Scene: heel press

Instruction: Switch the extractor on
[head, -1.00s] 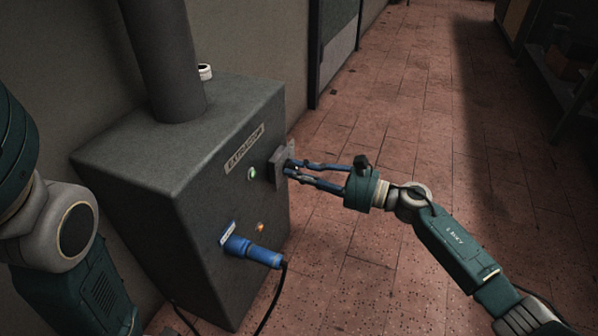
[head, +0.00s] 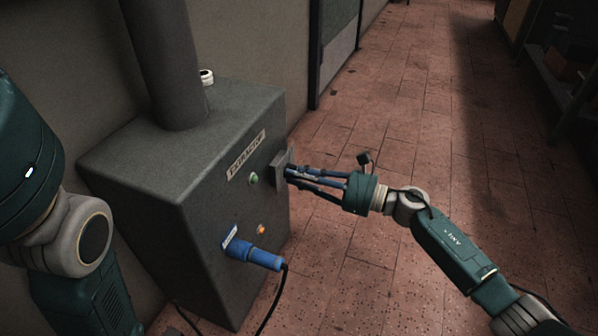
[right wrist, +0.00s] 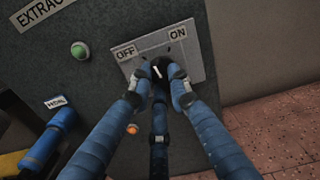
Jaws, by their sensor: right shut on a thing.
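The extractor (head: 135,160) is a dark grey cabinet with an EXTRACTOR label, against the wall at left. Its switch plate (right wrist: 196,65), marked OFF at left and ON at right, is on the front panel. A dark rotary knob (right wrist: 158,68) with a white mark sits on this plate. My right gripper (head: 288,174) is shut on the knob, its blue fingers around it; it also shows in the right wrist view (right wrist: 160,82). The fingers partly hide the knob, and I cannot tell which label its mark points to. My left gripper is out of view.
A green lamp (head: 253,179) and an orange lamp (head: 261,229) are on the panel. A blue plug (head: 256,256) with a black cable sticks out below. A thick duct (head: 163,60) rises from the top. The tiled floor (head: 400,120) at right is clear.

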